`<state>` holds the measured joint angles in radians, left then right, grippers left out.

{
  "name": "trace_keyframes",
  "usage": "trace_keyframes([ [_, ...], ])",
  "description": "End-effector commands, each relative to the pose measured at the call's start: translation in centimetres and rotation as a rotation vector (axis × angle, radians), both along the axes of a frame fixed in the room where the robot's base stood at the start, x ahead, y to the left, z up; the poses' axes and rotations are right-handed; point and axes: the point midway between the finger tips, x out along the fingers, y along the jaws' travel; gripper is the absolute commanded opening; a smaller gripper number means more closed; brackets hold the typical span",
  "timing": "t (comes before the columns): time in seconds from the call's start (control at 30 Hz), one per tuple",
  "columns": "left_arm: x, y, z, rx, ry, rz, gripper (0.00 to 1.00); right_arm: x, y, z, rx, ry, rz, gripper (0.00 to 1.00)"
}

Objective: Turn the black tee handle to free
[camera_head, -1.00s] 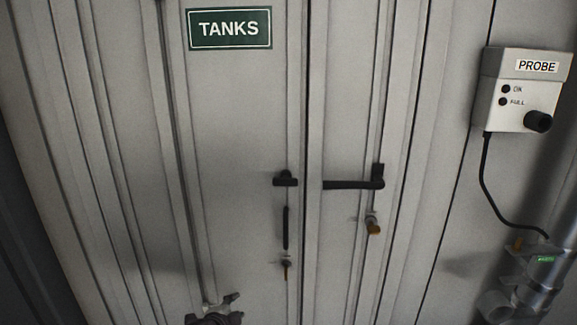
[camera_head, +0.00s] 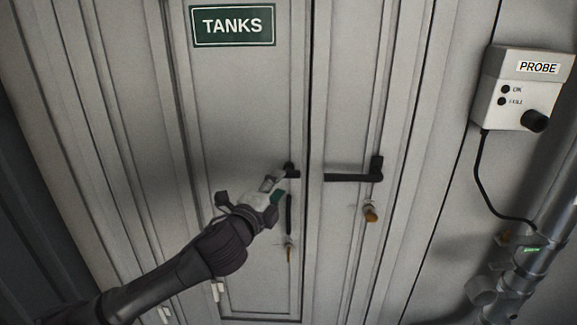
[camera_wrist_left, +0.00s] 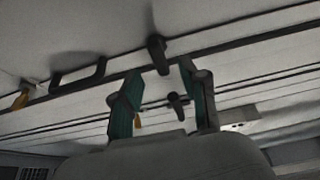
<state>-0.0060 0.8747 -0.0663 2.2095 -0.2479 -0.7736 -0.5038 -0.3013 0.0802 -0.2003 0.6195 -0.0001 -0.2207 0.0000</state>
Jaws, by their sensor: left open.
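The black tee handle (camera_head: 291,170) is on the left door of the light grey pair, near the centre seam. Its bar looks crosswise to the seam. In the left wrist view the tee handle (camera_wrist_left: 157,54) shows just ahead of the gap between the two teal fingertips. My left gripper (camera_head: 279,186) reaches up from the lower left to just beside the handle, partly covering it. The gripper is open, with its fingers on either side in the left wrist view (camera_wrist_left: 160,70). I cannot tell whether a finger touches the handle. My right gripper is not in view.
A black pull bar (camera_head: 289,214) and a brass lock (camera_head: 289,252) sit below the tee handle. The right door carries a black lever (camera_head: 354,176) and a brass padlock (camera_head: 370,214). A PROBE box (camera_head: 523,90) with a cable hangs at right, above pipework (camera_head: 535,270).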

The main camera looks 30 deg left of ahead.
Motion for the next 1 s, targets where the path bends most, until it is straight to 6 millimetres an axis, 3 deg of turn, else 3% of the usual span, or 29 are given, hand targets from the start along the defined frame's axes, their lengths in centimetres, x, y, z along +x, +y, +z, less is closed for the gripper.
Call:
trace_keyframes([
  [0.1,2.5,0.4,0.5,-0.003,-0.001,0.001,0.44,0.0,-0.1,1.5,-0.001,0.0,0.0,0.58],
  [0.3,5.2,0.8,0.2,-0.003,0.0,0.0,0.44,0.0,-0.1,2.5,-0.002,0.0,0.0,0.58],
  [0.77,6.3,1.0,0.0,-0.001,0.0,-0.002,0.44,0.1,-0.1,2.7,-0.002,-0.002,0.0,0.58],
  [1.0,6.3,1.0,0.0,-0.001,0.0,-0.001,0.04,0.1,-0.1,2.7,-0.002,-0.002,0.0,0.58],
])
